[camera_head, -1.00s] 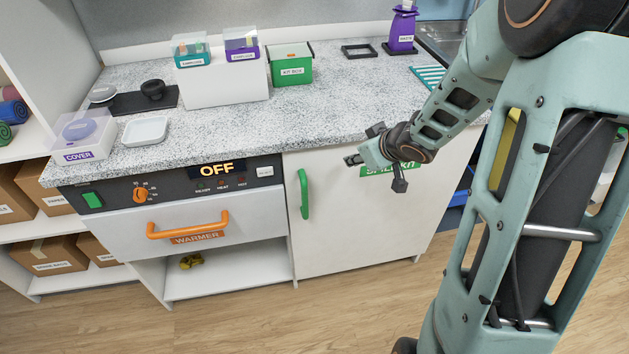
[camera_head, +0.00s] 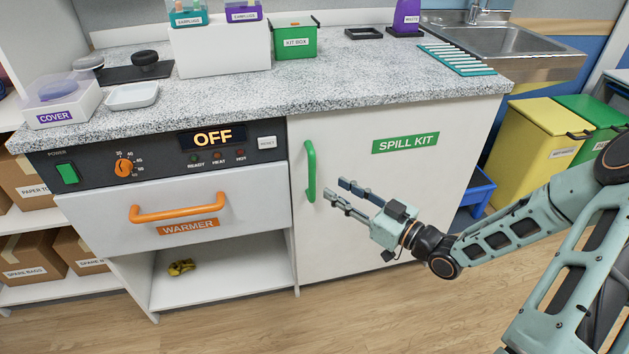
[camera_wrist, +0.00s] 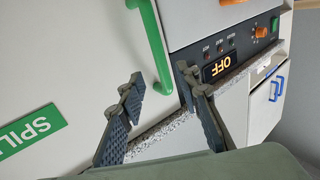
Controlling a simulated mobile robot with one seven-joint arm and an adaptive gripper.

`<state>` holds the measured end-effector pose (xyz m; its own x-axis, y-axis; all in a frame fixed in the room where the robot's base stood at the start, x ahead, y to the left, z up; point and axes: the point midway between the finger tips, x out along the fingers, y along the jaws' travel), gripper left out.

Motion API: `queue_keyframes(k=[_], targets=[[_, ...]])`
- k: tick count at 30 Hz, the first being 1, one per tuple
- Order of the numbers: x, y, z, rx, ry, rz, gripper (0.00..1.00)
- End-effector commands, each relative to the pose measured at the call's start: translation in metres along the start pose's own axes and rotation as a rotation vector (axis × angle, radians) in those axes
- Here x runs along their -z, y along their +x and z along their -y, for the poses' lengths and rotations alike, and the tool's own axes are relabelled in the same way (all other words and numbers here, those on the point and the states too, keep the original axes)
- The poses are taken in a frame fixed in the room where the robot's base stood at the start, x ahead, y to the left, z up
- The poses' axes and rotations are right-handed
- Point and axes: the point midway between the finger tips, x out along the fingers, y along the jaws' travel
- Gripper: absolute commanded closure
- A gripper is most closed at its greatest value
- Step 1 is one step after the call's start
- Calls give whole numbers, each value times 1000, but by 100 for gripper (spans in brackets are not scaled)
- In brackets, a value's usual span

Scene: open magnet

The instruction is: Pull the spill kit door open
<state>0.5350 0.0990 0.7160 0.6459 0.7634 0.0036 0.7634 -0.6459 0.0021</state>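The spill kit door (camera_head: 390,220) is a white panel with a green "SPILL KIT" label (camera_head: 405,143), and it stands shut under the counter. Its green vertical handle (camera_head: 310,171) is near the door's left edge. My gripper (camera_head: 335,191) is in front of the door, just right of the handle, with its fingers pointing left toward it. The fingers are apart and nothing is between them. In the wrist view the handle (camera_wrist: 154,45) shows beyond the fingertips (camera_wrist: 160,85), not between them. The label (camera_wrist: 28,130) is at the left there.
The warmer drawer (camera_head: 180,220) with its orange handle is left of the door, above an open shelf holding a small yellow item (camera_head: 180,267). The speckled counter (camera_head: 330,90) overhangs above. Yellow (camera_head: 530,135) and green bins stand to the right, beside a blue step stool (camera_head: 478,190).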

Motion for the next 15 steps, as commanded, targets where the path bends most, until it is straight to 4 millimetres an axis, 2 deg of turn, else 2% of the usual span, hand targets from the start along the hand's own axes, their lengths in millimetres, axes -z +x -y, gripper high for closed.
queue_keyframes(k=[9,15], targets=[[-2,61,1,4,1,0,69],[-2,86,0,1,1,2,69]])
